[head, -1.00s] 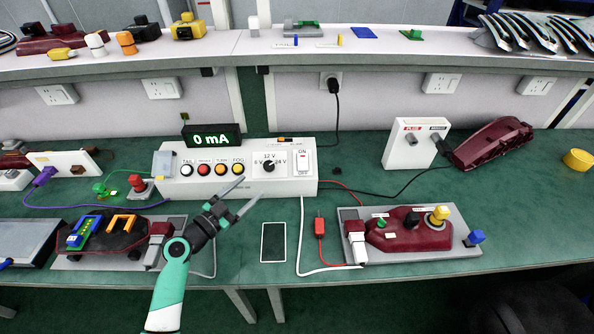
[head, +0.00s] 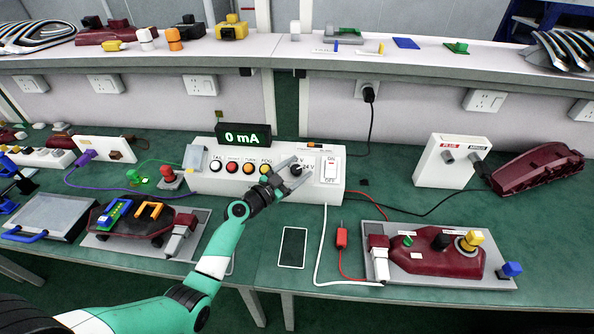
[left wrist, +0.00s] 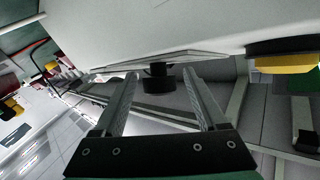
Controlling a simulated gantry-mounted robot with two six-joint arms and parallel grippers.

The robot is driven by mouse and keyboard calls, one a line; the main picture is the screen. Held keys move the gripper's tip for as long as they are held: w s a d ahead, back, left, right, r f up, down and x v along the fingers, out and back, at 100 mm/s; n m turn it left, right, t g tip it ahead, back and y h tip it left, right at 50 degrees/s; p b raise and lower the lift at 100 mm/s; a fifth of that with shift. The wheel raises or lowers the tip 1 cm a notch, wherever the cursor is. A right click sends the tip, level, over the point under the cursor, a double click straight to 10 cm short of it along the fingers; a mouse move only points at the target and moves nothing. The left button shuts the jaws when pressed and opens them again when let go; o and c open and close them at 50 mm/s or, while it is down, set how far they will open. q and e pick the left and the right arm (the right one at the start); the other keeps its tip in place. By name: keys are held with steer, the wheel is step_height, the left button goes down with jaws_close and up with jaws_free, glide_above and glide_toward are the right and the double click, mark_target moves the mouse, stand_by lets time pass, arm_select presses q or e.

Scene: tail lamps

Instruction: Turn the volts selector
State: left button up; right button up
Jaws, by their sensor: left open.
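The volts selector (head: 296,169) is a small black knob on the front of the white control box (head: 205,184). In the head view my left gripper (head: 291,175) is in front of it and partly covers the selector and its voltage labels. In the left wrist view the black knob (left wrist: 158,78) lies between the two open fingertips of my left gripper (left wrist: 160,76). Whether the fingers touch the knob cannot be told, nor can its setting. My right gripper is not in view.
The ON/OFF switch (head: 330,170) is just right of the selector, and the yellow FOG button (head: 265,169) is just left. The display (head: 243,135) reads 0 mA. A phone-like slab (head: 293,247) and a red lamp board (head: 440,262) lie in front.

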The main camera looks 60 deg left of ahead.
arm_select(q)
jaws_close()
stand_by(0.3)
